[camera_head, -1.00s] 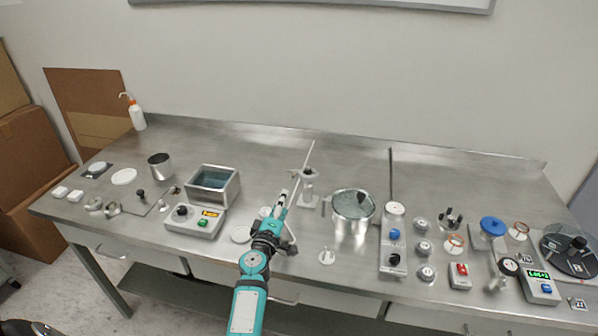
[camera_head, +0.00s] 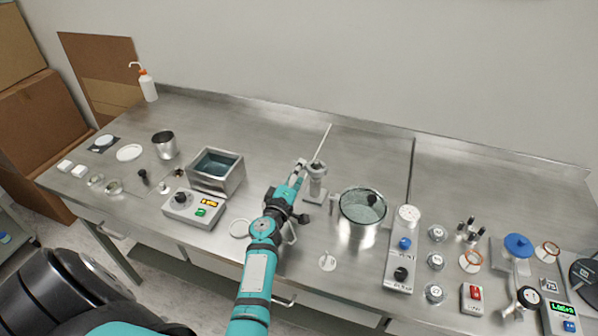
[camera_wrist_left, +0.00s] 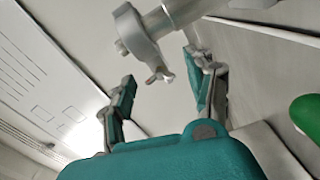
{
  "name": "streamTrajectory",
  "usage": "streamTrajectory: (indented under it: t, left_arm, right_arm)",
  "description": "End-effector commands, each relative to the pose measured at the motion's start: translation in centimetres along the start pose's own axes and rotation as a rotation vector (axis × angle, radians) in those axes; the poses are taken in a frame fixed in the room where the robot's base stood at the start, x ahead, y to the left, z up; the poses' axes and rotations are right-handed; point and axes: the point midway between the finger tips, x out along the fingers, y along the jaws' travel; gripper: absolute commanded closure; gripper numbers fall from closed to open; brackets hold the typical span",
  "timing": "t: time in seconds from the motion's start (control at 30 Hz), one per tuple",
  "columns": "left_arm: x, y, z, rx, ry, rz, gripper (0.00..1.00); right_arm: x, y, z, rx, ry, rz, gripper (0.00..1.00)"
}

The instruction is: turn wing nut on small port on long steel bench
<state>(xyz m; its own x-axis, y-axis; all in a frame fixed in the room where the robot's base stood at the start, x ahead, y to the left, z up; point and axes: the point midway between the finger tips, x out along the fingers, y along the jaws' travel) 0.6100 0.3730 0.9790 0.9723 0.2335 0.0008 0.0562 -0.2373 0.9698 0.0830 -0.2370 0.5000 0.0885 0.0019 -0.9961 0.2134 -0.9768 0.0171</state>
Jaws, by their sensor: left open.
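The small port (camera_head: 316,182) is a grey metal upright with a thin pale rod, standing mid-bench on the long steel bench (camera_head: 270,130). In the left wrist view the port (camera_wrist_left: 178,12) has a ring clamp (camera_wrist_left: 137,35) with a small metal wing nut (camera_wrist_left: 160,76) at its lower end. My left gripper (camera_head: 297,170) reaches in just left of the port. In the left wrist view my left gripper (camera_wrist_left: 160,72) is open, its teal fingers on either side of the wing nut with gaps showing. In the head view the wing nut is too small to make out. My right gripper is out of view.
A metal pot (camera_head: 360,215) with a glassy top stands close right of the port. A heated bath (camera_head: 216,172) with a control box (camera_head: 194,207) stands left. A white disc (camera_head: 241,228) lies near my arm. The bench behind the port is largely clear.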

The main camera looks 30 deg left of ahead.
Motion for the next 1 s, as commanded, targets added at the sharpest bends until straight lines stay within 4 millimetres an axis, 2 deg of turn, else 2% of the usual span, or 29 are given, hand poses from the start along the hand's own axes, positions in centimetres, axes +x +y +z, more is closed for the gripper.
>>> streamTrajectory:
  t: [0.07, 0.4, 0.5, 0.67, 1.0]
  left_arm:
    - [0.0, 0.0, 0.0, 0.0, 0.0, 0.0, 0.46]
    - [0.0, -0.1, 0.0, 0.0, 0.0, -0.002, 0.9]
    - [-0.1, -0.2, 0.0, 0.0, 0.0, -0.004, 1.0]
    - [-0.1, -0.5, 0.1, -0.006, -0.001, -0.007, 1.0]
    - [-0.2, -0.8, 0.1, -0.133, -0.001, -0.012, 1.0]
  right_arm:
    - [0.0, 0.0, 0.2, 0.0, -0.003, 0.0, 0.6]
    - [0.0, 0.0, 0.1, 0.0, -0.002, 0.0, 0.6]
    - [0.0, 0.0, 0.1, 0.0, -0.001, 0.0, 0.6]
    - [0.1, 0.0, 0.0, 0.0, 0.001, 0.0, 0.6]
    - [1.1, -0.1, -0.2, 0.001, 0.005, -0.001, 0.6]
